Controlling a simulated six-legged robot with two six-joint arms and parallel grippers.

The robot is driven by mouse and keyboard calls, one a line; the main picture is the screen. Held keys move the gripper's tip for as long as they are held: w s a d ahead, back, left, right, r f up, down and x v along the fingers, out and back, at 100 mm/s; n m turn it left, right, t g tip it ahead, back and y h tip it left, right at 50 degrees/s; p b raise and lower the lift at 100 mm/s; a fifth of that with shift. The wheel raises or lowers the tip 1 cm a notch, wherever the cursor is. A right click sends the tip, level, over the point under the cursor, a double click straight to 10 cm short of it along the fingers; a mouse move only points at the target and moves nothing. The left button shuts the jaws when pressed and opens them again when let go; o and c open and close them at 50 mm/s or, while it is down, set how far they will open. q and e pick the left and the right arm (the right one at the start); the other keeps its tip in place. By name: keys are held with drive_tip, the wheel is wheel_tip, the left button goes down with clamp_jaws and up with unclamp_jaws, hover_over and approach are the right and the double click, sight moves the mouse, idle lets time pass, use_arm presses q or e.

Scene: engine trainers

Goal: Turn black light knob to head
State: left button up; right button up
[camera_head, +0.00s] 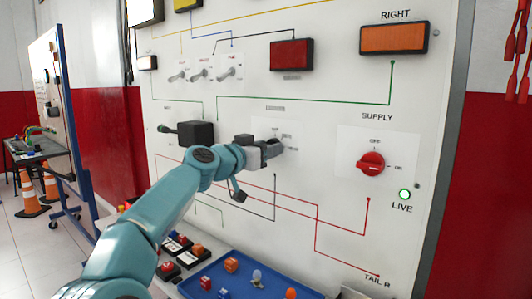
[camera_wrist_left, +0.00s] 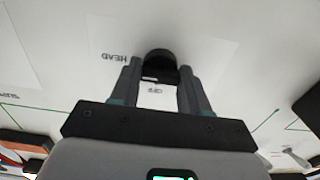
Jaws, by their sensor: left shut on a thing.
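The black light knob (camera_wrist_left: 158,60) is on the white panel in the left wrist view, between the two fingers of my left gripper (camera_wrist_left: 160,74). The fingers are shut on it. The wrist view is upside down; the word OFF lies between the fingers and the word HEAD is left of the knob. In the head view my left gripper (camera_head: 268,147) reaches the panel, and the knob is mostly hidden behind it. I cannot tell exactly which label the knob points to. My right gripper is not in view.
A red supply knob (camera_head: 371,163) is right of the gripper, with a lit green lamp (camera_head: 404,194) below it. Toggle switches (camera_head: 200,75) are above. A blue tray (camera_head: 215,269) with small parts stands below.

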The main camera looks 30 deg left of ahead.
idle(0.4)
use_arm(q)
drive_tip(key=o, duration=1.1)
drive_tip(key=shift+c, duration=0.2)
drive_tip(key=s+a+b, duration=0.1)
drive_tip(key=s+b, duration=0.5)
drive_tip(key=s, duration=1)
drive_tip(key=shift+a, duration=0.15)
drive_tip(key=shift+s, duration=0.1)
